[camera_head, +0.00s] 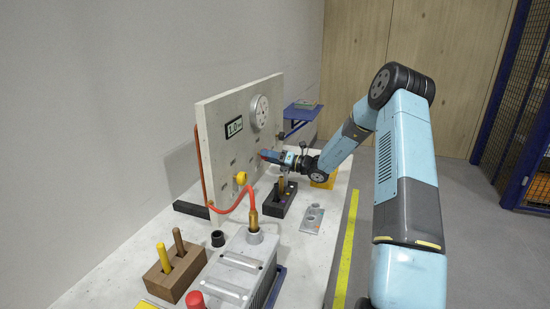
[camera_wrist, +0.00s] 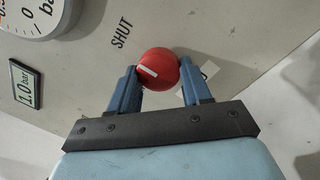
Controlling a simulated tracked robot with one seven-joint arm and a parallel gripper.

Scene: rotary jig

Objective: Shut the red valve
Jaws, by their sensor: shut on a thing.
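The red valve (camera_wrist: 158,68) is a round red knob with a white line across it, on the upright panel (camera_wrist: 225,60). In the wrist view it sits between the two blue fingers of my gripper (camera_wrist: 160,80), which are shut on its sides. The printed word SHUT (camera_wrist: 122,34) is on the panel at the upper left of the knob. In the head view my gripper (camera_head: 268,155) reaches the panel's face from the right, and only a bit of red shows at its tip.
A dial gauge (camera_head: 259,111) and a 1.0 bar display (camera_head: 234,127) are on the panel. A dark block (camera_head: 278,203) stands below my gripper. A wooden block (camera_head: 175,270) holds pegs.

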